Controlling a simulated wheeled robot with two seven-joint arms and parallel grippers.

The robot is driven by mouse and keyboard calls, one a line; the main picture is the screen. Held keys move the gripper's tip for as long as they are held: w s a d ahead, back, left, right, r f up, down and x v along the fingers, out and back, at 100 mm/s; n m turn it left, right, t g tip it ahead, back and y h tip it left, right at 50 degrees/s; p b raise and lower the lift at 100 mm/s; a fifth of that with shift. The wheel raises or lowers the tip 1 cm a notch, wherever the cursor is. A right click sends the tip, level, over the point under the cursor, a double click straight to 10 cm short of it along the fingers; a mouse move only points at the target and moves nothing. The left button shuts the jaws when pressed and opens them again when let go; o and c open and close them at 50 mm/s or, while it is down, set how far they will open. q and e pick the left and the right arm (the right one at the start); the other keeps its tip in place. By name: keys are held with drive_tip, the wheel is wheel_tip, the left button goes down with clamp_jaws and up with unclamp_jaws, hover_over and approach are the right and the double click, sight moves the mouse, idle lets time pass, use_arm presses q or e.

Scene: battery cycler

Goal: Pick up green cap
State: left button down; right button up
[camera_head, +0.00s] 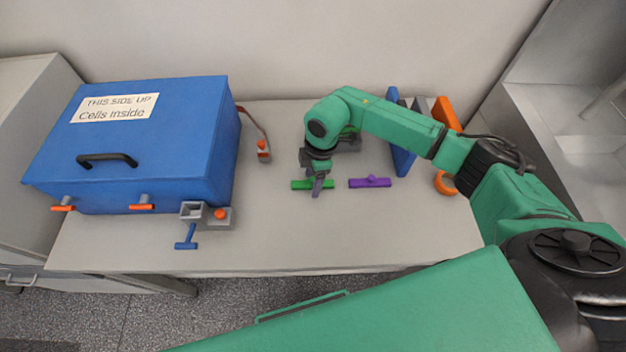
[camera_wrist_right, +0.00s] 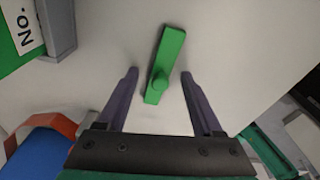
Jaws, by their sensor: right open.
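The green cap (camera_head: 299,184) is a flat green bar lying on the table near its middle, partly covered by my gripper in the head view. In the right wrist view the green cap (camera_wrist_right: 168,60) shows a round knob on its top and lies between and ahead of the fingers. My right gripper (camera_head: 317,188) is open above the cap; its two fingers (camera_wrist_right: 160,78) stand apart on either side of the cap's near end, with gaps on both sides. My left gripper is not in view.
A purple bar (camera_head: 370,182) lies just right of the cap. A blue box (camera_head: 150,165) stands at the left, with a grey holder (camera_head: 206,213) and blue handle (camera_head: 186,238) at its corner. Upright blue and orange parts (camera_head: 402,150) stand at the right. The front table area is clear.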

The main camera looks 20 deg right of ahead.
clamp_jaws()
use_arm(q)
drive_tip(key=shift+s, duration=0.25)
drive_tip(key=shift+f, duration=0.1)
use_arm(e)
drive_tip(key=shift+r, duration=0.1)
